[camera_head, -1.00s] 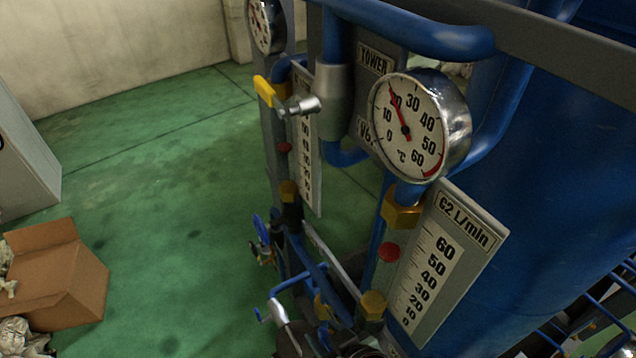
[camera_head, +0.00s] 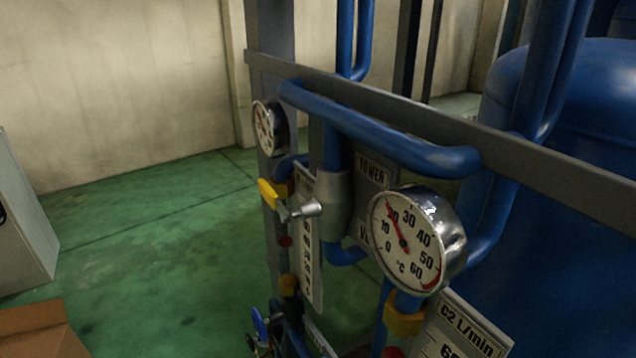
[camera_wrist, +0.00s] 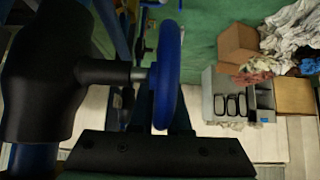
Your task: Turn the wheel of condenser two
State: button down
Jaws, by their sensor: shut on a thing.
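In the wrist view, a blue wheel (camera_wrist: 168,60) is seen nearly edge-on, on a metal stem (camera_wrist: 118,72) that comes out of a dark valve body (camera_wrist: 45,75). My gripper (camera_wrist: 160,112) is shut on the lower part of the wheel's rim, with its dark fingers on either side. Neither my gripper nor this wheel shows in the head view. The head view shows the C2 L/min plate (camera_head: 462,328), cut off by the lower edge, and a round temperature gauge (camera_head: 405,240) with its red needle near 20.
A second gauge (camera_head: 266,128), a yellow-handled valve (camera_head: 270,195) and blue pipes (camera_head: 390,140) crowd the rig. A large blue tank (camera_head: 570,130) stands at the right. In the wrist view, a cardboard box (camera_wrist: 238,45) and a grey crate (camera_wrist: 212,90) lie beyond the wheel.

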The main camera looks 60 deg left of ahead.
jog(key=shift+b, duration=0.5)
jog(key=y+b, duration=0.2)
jog(key=b, duration=0.2)
jog(key=r+y+b, duration=0.1)
jog(key=y+b, duration=0.1)
jog(key=b, duration=0.3)
jog(key=y+b, duration=0.3)
jog(key=b, duration=0.1)
jog(key=shift+d+r+t, duration=0.3)
jog(key=shift+t, duration=0.1)
jog(key=y+b, duration=0.1)
jog(key=b, duration=0.3)
jog(key=r+y+b, duration=0.1)
jog(key=y+b, duration=0.1)
jog(key=b, duration=0.2)
jog(key=d+y+b, duration=0.1)
jog(key=y+b, duration=0.1)
jog(key=b, duration=0.2)
jog(key=shift+s+d+r, duration=0.1)
jog(key=shift+r, duration=0.2)
jog(key=b, duration=0.1)
jog(key=y+b, duration=0.1)
jog(key=b, duration=0.1)
jog(key=shift+d+r, duration=0.2)
jog(key=shift+r, duration=0.1)
jog(key=shift+d+r+y+b, duration=0.1)
jog(key=shift+r+y+b, duration=0.25)
jog(key=shift+b, duration=0.45)
jog(key=c, duration=0.9)
grip_release()
